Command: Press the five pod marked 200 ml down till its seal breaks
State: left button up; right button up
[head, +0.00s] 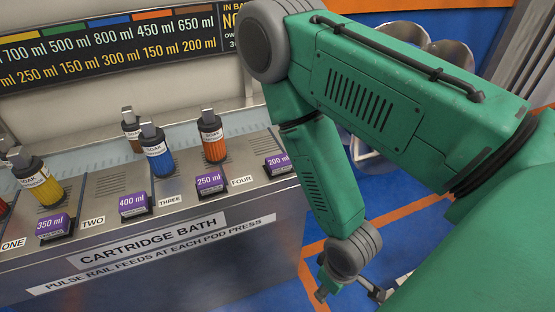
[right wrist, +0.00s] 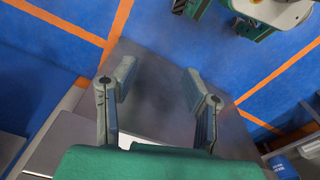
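The purple pod marked 200 ml (head: 279,163) sits at the right end of the cartridge bath (head: 180,232), right of the label FOUR. My right arm hides the bath just beyond it, and no label FIVE is visible. My right gripper (head: 346,288) hangs low in front of the blue floor, right of and below the pod in the head view, apart from it. In the right wrist view my right gripper (right wrist: 158,75) has its two fingers spread, with nothing between them but a grey surface behind. My left gripper is not in view.
Other purple pods read 350 ml (head: 53,226), 400 ml (head: 133,204) and 250 ml (head: 210,183). Behind them stand yellow (head: 42,185), blue (head: 157,158) and orange (head: 213,143) soak cartridges. A dark volume board (head: 110,50) is on the wall. Blue floor with orange lines lies right.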

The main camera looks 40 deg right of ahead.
dwell(0.3)
grip_shut()
dwell(1.1)
